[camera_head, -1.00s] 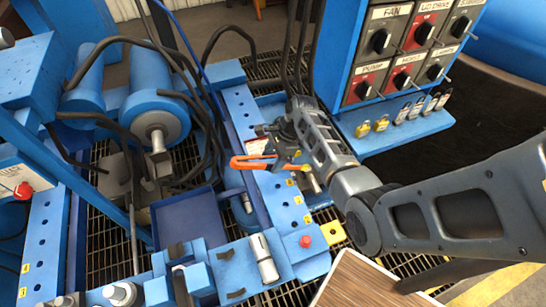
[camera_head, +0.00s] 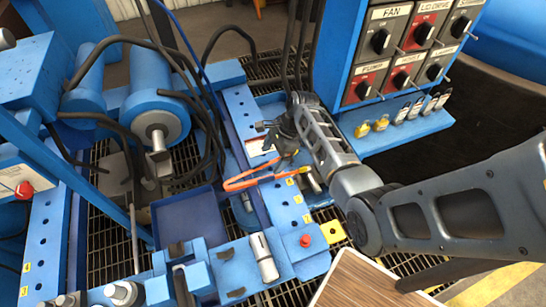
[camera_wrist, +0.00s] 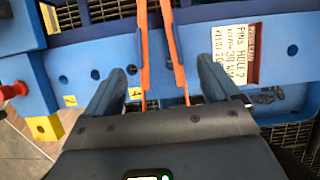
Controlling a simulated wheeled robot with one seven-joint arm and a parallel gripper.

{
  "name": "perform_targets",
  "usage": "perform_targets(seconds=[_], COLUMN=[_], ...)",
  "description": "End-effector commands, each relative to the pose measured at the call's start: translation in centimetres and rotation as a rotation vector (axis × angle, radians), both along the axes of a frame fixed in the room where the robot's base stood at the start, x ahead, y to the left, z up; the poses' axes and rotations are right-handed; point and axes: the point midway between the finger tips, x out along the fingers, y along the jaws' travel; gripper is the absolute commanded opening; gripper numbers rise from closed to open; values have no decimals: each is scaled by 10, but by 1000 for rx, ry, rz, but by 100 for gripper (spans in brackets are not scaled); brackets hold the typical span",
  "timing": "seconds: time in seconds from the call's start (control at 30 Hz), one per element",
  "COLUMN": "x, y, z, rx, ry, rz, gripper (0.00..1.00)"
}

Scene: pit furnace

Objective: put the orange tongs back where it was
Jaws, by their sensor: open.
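The orange tongs (camera_head: 258,181) lie spread in a narrow V across the blue perforated beam (camera_head: 238,112) in the head view, with the bend end toward the left over the beam's edge. My gripper (camera_head: 284,147) is just behind and above them, at the beam. In the wrist view my gripper (camera_wrist: 150,88) is open, one finger at each side. The two orange legs of the tongs (camera_wrist: 144,60) run between the fingers with gaps at both sides. The exact contact of the tongs with the beam cannot be told.
A white label (camera_wrist: 234,55) is on the beam to the right in the wrist view. A switch panel (camera_head: 405,50) with a shelf of padlocks (camera_head: 381,124) stands right of my arm. A blue tray (camera_head: 188,218), a red button (camera_head: 305,241) and a wooden board (camera_head: 365,283) are nearer.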

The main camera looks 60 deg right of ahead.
Motion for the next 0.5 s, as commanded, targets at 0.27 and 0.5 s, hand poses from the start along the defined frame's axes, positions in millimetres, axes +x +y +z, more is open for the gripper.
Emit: perform_targets(seconds=[0.27,0.5], x=[-13,-22], y=[-20,-33], z=[56,92], rx=[-3,-2], ry=[-2,-3], rz=[-2,-2], gripper=[89,89])
